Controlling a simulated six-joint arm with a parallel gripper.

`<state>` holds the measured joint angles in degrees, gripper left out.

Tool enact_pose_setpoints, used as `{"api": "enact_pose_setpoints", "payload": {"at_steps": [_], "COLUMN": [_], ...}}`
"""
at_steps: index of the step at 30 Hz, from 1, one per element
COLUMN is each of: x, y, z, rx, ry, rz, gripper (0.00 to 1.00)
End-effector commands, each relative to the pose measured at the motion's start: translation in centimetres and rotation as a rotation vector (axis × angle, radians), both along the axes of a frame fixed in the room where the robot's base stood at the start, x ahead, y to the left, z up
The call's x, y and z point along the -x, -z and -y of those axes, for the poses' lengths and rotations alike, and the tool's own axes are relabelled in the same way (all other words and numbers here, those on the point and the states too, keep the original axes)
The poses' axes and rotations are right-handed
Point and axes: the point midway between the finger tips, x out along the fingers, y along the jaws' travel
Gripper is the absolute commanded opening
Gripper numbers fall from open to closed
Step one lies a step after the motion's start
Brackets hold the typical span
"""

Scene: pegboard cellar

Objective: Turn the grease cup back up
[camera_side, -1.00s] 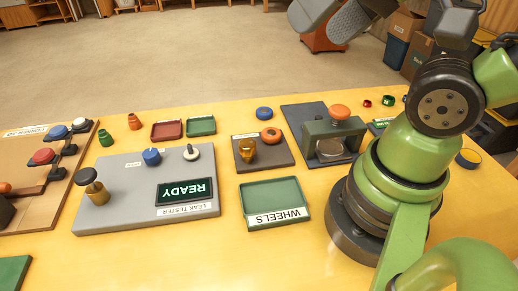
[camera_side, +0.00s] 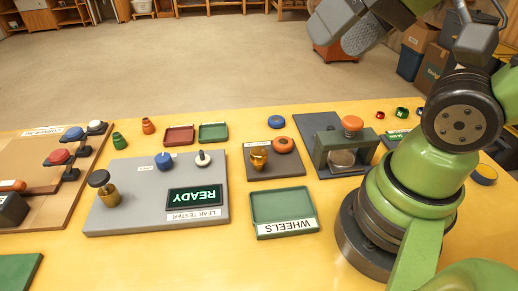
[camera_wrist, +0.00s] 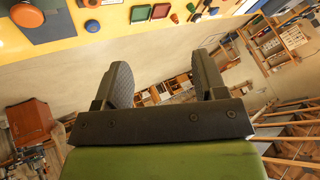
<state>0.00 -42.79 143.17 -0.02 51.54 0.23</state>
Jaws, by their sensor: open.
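The gold-coloured cup (camera_side: 259,157), which I take for the grease cup, sits on a brown square pad (camera_side: 282,170) at the middle of the table in the side view. Its narrow and wide ends are too small to tell apart surely. An orange ring (camera_side: 283,144) lies beside it on the same pad, and also shows in the wrist view (camera_wrist: 91,3). My gripper (camera_side: 340,28) is high up and far from the cup, with its fingers apart and empty. In the wrist view my gripper (camera_wrist: 165,78) points out over the floor, and the cup does not show.
The grey leak tester (camera_side: 140,215) is left of the pad, with a brass dark-topped knob (camera_side: 105,189). The green WHEELS tray (camera_side: 282,206) is in front. A dark press-like stand (camera_side: 340,145) is to the right. A blue ring (camera_side: 276,121) and two small trays (camera_side: 213,132) lie behind.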

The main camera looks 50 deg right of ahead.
Motion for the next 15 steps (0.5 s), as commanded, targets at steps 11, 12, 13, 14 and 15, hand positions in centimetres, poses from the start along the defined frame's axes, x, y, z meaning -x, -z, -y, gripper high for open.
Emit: {"api": "enact_pose_setpoints", "payload": {"at_steps": [11, 12, 13, 14, 15], "x": [-6.5, -7.5, -8.2, -8.9, -9.7], "y": [3.3, 4.1, 4.8, 5.6, 6.7], "z": [1.0, 1.2, 1.3, 1.4, 1.5], "rx": [-0.115, -0.127, -0.136, -0.143, -0.150], "ry": [0.343, 0.399, 0.443, 0.486, 0.544], "rz": [-0.292, -0.331, -0.361, -0.390, -0.426], "gripper": [0.65, 0.65, 0.65, 0.65, 0.65]}}
